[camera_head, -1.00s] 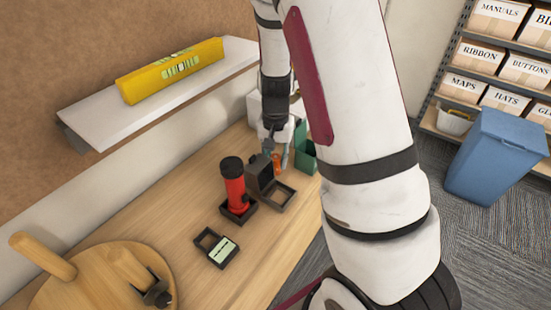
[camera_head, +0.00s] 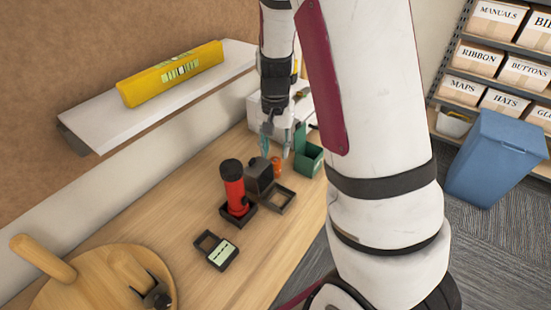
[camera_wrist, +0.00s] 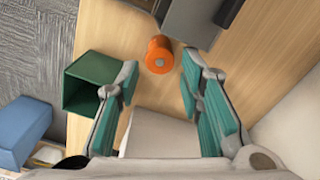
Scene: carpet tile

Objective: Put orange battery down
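The orange battery (camera_wrist: 159,55) stands upright on the wooden table, its round end with a grey terminal facing the wrist camera. In the head view it shows as a small orange piece (camera_head: 277,166) behind the black box. My gripper (camera_wrist: 158,82) is open, its two teal-padded fingers spread wide, with nothing between them. The battery lies just beyond the fingertips and apart from both in the picture. In the head view my gripper (camera_head: 265,147) is above the table, near the battery.
A green bin (camera_head: 308,160) stands beside the battery. A black box with an open tray (camera_head: 278,200) and a red flashlight (camera_head: 235,188) in a holder are close by. A small label holder (camera_head: 217,250) is in front. A shelf (camera_head: 95,130) with a yellow level hangs above.

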